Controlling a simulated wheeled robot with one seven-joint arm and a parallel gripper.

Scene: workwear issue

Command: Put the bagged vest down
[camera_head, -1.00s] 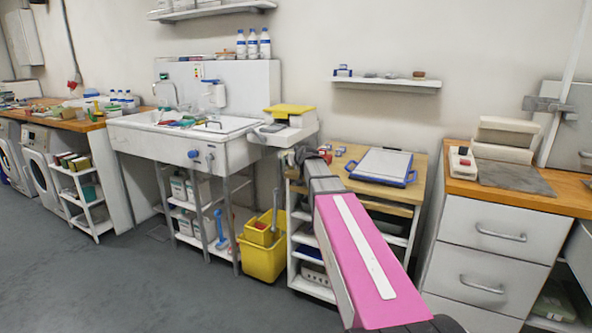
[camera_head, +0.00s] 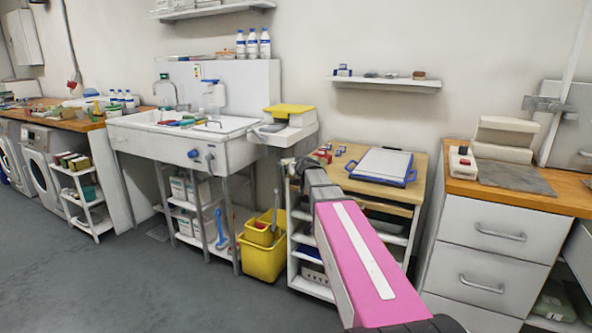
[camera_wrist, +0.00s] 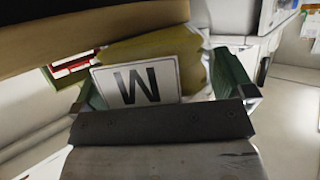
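The bagged vest (camera_wrist: 190,60) is a yellowish packet with a white label marked M, seen in the wrist view. It sits between the green-padded fingers of my gripper (camera_wrist: 165,85), which appear closed on its two sides. A broad tan and brown surface crosses the top of the wrist view, close to the vest; I cannot tell whether they touch. In the head view my gripper (camera_head: 291,163) is small and mostly hidden behind my pink arm, at the left edge of the wooden-topped cart (camera_head: 408,194). I cannot make out the vest there.
A blue-edged tray or scale (camera_head: 382,166) and small red items (camera_head: 323,156) occupy the cart top. A sink unit (camera_head: 195,130) with a yellow-topped box (camera_head: 289,112) stands left. A yellow bucket (camera_head: 264,258) is below. Grey drawers (camera_head: 490,240) stand right. The floor in front is clear.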

